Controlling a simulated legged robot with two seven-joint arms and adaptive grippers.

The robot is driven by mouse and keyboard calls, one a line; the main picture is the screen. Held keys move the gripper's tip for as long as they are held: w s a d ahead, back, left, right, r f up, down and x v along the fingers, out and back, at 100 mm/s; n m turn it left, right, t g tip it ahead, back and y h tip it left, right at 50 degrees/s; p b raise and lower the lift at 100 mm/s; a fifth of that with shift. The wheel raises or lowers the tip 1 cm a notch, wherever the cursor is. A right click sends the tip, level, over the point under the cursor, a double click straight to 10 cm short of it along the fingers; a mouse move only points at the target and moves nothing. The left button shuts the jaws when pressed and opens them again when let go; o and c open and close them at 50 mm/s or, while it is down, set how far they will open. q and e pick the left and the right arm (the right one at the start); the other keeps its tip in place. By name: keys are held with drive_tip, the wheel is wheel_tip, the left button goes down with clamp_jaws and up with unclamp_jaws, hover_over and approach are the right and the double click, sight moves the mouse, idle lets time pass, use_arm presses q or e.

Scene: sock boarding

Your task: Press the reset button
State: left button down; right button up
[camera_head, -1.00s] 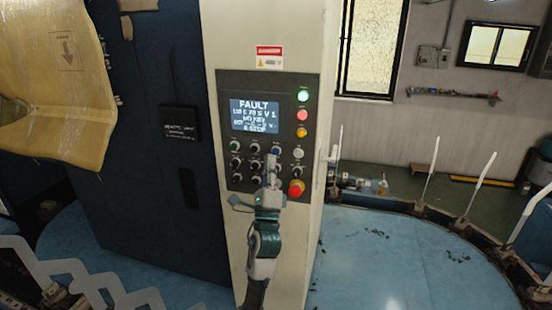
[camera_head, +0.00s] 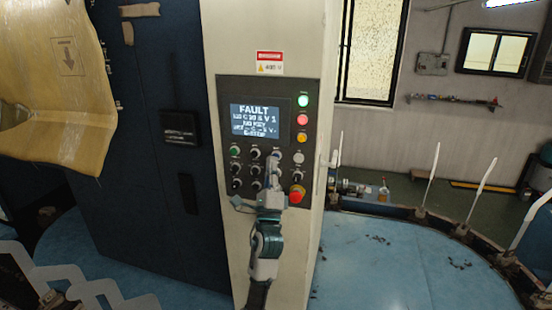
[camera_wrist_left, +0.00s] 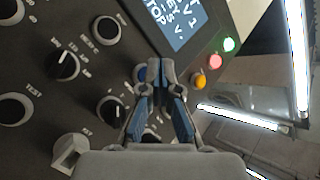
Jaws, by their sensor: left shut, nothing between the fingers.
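The grey control panel (camera_head: 224,110) is on the cream machine front, with a lit screen (camera_head: 262,118) reading FAULT. A small blue button (camera_head: 276,152) is in the upper row of controls; in the wrist view a blue cap (camera_wrist_left: 141,73) is partly hidden by a finger. I cannot read a reset label. My left gripper (camera_head: 271,165) is shut and empty in front of the panel, its fingertips just below the blue button. In the wrist view the left gripper (camera_wrist_left: 159,68) has its fingertips beside the blue cap; contact is unclear. My right gripper is not in view.
A red emergency stop (camera_head: 296,194) is right of my gripper. Several black knobs (camera_head: 237,184) surround it. Green (camera_head: 303,101), red (camera_head: 302,119) and amber (camera_head: 301,138) lamps line the panel's right edge. A yellowish wrapped sheet (camera_head: 60,90) hangs at left.

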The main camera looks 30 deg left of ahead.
use_arm(q)
drive_tip(key=shift+w, duration=0.1)
idle(0.7)
drive_tip(key=shift+w, duration=0.25)
drive_tip(key=shift+w+a+r+b, duration=0.1)
drive_tip(key=shift+w+a+b, duration=0.05)
drive_tip(key=shift+w+b, duration=0.25)
idle(0.6)
drive_tip(key=shift+s, duration=0.15)
idle(0.3)
drive_tip(key=shift+s+d+p, duration=0.2)
drive_tip(key=shift+s+p, duration=0.3)
drive_tip(key=shift+s, duration=0.2)
